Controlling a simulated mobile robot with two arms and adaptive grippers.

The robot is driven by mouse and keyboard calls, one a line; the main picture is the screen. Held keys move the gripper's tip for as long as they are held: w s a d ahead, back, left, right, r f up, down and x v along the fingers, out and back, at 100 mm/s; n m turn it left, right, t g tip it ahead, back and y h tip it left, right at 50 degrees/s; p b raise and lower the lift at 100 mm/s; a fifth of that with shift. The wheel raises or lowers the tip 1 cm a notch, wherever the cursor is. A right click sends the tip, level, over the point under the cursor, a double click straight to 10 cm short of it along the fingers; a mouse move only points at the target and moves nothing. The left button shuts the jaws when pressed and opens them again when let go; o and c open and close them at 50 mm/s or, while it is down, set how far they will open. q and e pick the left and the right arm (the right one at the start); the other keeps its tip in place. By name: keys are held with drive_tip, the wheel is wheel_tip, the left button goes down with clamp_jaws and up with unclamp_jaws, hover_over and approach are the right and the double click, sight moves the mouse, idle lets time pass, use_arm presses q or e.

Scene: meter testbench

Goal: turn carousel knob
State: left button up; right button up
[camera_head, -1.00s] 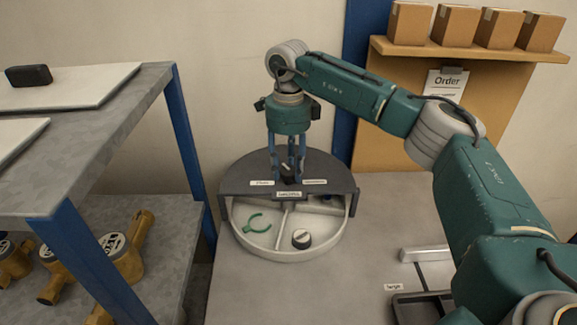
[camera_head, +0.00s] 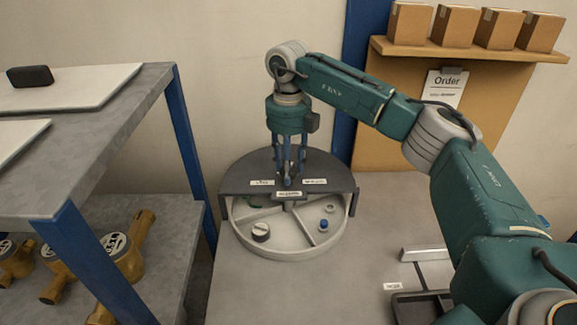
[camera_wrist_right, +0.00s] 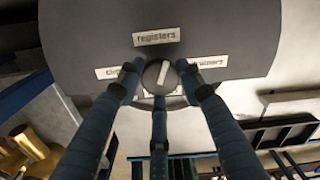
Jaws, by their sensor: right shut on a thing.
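The carousel is a round pale tray (camera_head: 280,249) with divider walls, half covered by a dark grey lid (camera_head: 240,176) with several white labels. One label reads "registers" in the wrist view (camera_wrist_right: 157,36). My right gripper (camera_head: 287,178) points straight down over the lid's middle. In the wrist view its fingers close around the round dark knob (camera_wrist_right: 159,76), which has a pale bar across it. A black and white cap (camera_head: 261,232) lies in the open front-left compartment. A small blue part (camera_head: 323,225) and a ring (camera_head: 330,208) lie in the front-right one. My left gripper is out of view.
A grey bench (camera_head: 385,235) holds the carousel, with a dark tray (camera_head: 422,304) at its right front. A shelf rack (camera_head: 180,150) with brass-coloured meters (camera_head: 122,255) stands on the left. An "Order" sheet (camera_head: 444,87) hangs on the board behind.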

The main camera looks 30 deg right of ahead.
drive_tip(key=m, duration=0.3)
drive_tip(key=shift+w+r+m, duration=0.1)
drive_tip(key=shift+r+m, duration=0.05)
drive_tip(key=shift+m, duration=0.25)
drive_tip(key=m, duration=0.3)
drive_tip(key=shift+m, duration=0.3)
drive_tip(key=m, duration=0.3)
drive_tip(key=shift+m, duration=0.4)
drive_tip(key=m, duration=0.3)
drive_tip(key=shift+m, duration=0.3)
drive_tip(key=m, duration=0.3)
drive_tip(key=shift+m+p, duration=0.3)
drive_tip(key=shift+p, duration=0.05)
drive_tip(key=m, duration=0.3)
drive_tip(key=shift+m, duration=0.3)
drive_tip(key=m, duration=0.6)
drive_tip(key=shift+p, duration=0.35)
